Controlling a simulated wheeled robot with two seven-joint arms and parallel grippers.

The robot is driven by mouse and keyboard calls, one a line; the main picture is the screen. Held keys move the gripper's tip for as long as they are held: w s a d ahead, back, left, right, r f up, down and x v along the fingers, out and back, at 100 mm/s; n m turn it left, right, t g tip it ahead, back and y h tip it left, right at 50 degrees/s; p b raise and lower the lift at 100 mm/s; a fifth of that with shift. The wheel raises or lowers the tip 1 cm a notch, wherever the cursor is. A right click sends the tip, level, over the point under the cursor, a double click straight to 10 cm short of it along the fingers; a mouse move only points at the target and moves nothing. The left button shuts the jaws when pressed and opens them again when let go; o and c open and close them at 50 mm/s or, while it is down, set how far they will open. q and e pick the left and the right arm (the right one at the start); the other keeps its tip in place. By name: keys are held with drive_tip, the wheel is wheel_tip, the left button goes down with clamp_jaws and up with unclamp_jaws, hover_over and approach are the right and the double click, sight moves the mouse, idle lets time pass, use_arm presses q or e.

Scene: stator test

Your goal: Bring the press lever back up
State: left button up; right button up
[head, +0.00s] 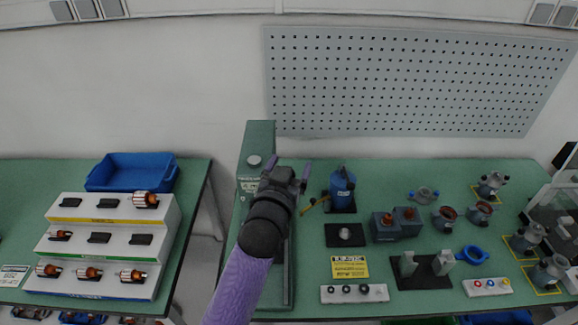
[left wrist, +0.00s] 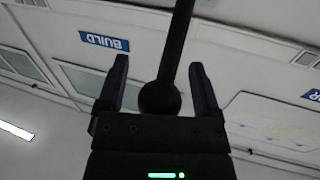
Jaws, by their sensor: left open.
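The green press (head: 260,135) stands at the left end of the right-hand table, with its base partly hidden behind my arm. My left gripper (head: 288,166) is in front of the press, just right of its column, with its two fingers spread. In the left wrist view, the press lever (left wrist: 181,42) is a dark rod ending in a round ball knob (left wrist: 160,98). The knob shows between the open fingers, close to the palm; whether it touches them I cannot tell. In the head view the lever is mostly hidden by my gripper. My right gripper is not in view.
A blue bottle-like item (head: 342,184) stands close right of my gripper. Dark blue blocks (head: 396,226), a yellow label (head: 350,267) and several motor parts lie farther right. A stepped white rack (head: 105,240) and blue bin (head: 130,172) are on the left table, across a gap.

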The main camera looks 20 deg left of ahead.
use_arm(q)
clamp_jaws()
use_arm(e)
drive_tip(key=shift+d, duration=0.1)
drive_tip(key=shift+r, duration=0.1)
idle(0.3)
